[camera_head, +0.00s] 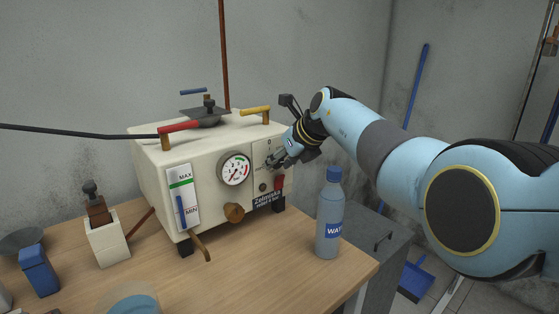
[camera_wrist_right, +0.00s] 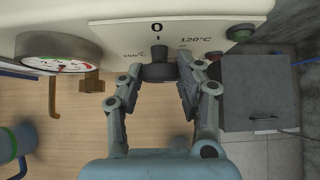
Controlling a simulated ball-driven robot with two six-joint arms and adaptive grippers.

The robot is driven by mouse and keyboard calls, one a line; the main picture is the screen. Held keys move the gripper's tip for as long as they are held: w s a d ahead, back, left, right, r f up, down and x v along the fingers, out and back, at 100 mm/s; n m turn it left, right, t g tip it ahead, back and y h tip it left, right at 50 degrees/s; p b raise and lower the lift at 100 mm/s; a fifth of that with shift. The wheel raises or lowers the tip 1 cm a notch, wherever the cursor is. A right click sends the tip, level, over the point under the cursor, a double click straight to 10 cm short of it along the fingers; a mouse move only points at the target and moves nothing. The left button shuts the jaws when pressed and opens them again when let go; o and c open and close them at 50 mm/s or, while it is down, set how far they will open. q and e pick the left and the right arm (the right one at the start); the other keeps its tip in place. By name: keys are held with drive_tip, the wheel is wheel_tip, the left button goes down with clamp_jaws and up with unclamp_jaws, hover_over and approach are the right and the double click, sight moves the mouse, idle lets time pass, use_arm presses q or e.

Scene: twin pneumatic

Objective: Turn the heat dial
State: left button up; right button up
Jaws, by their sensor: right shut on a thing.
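The heat dial (camera_wrist_right: 158,71) is a dark knob on the cream front panel of the machine (camera_head: 150,163). In the right wrist view it sits under a "0" mark, with "120°C" printed to its right and another temperature label to its left. My right gripper (camera_wrist_right: 158,78) is shut on the dial, one finger on each side. In the head view the right gripper (camera_head: 277,160) is at the right part of the machine's front and hides the dial. My left gripper is not in view.
A pressure gauge (camera_head: 235,169) is left of my right gripper. A blue water bottle (camera_head: 329,215) stands on the wooden table (camera_head: 285,262) below my right arm. A red switch (camera_head: 279,182) is close below the gripper. A grey cabinet (camera_wrist_right: 262,98) stands at right.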

drive_tip(key=shift+c, duration=0.9)
drive_tip(key=y+b, duration=0.1)
drive_tip(key=b, duration=0.2)
drive_tip(key=m+g+y+b, duration=0.1)
drive_tip(key=b, duration=0.1)
drive_tip(key=m+g+y+b, duration=0.1)
drive_tip(key=y+b, duration=0.1)
drive_tip(key=b, duration=0.1)
drive_tip(key=shift+w+d+f+b, duration=0.15)
drive_tip(key=shift+d+f+b, duration=0.05)
drive_tip(key=shift+f+b, duration=0.15)
drive_tip(key=shift+r+m+g+y+b, duration=0.2)
drive_tip(key=shift+m+g+y+b, duration=0.25)
drive_tip(key=shift+b, duration=0.4)
drive_tip(key=o, duration=1.1)
drive_tip(key=shift+d+r, duration=0.1)
drive_tip(key=v, duration=1.2)
drive_tip(key=shift+o, duration=0.2)
